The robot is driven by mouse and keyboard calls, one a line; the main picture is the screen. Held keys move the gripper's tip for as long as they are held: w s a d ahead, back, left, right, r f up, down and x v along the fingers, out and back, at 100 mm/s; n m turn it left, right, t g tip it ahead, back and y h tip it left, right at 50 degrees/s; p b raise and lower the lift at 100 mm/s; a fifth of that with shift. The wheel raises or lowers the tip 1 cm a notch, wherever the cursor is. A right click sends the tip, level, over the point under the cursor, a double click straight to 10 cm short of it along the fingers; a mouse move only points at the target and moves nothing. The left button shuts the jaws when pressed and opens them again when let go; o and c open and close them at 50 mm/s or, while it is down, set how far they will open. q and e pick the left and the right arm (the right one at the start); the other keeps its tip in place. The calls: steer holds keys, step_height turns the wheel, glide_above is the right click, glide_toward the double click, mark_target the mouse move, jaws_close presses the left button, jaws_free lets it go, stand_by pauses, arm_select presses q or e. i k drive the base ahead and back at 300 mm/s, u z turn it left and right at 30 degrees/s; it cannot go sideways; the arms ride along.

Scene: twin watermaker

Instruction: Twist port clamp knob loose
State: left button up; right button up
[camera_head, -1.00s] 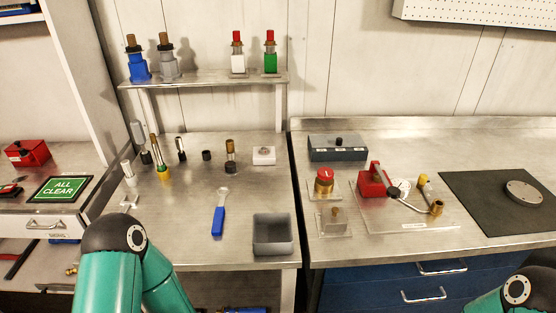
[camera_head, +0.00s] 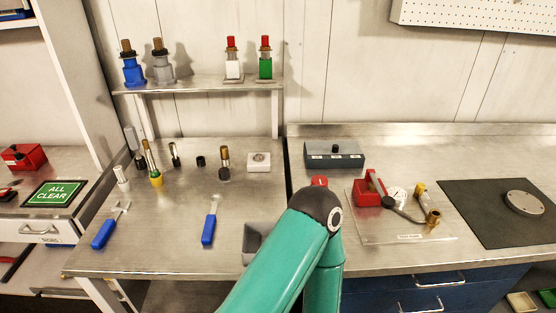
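On the right bench a clear plate (camera_head: 375,232) carries a red block (camera_head: 368,190), a dark lever or hose part, a yellow-topped piece (camera_head: 420,191) and a brass fitting (camera_head: 433,217). I cannot tell which part is the port clamp knob. A red knob (camera_head: 320,181) stands left of the plate, mostly hidden behind my teal arm. That arm, apparently my left, rises from the bottom centre, with its dark elbow over the bench's front left. Neither gripper shows, so I cannot see whether either is open, shut or holding anything.
A grey box (camera_head: 335,155) stands at the back, and a black mat (camera_head: 485,213) with a metal disc (camera_head: 524,202) lies right. The left bench holds blue-handled tools (camera_head: 209,224), several small fittings and a grey bin (camera_head: 256,240), partly covered by my arm.

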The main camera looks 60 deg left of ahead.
mark_target(224, 172)
steer(key=u, duration=0.4)
steer(key=i, duration=0.15)
steer(key=z, duration=0.75)
steer(key=k, duration=1.25)
steer(key=u, duration=0.9)
steer(key=i, duration=0.85)
steer(key=u, duration=0.35)
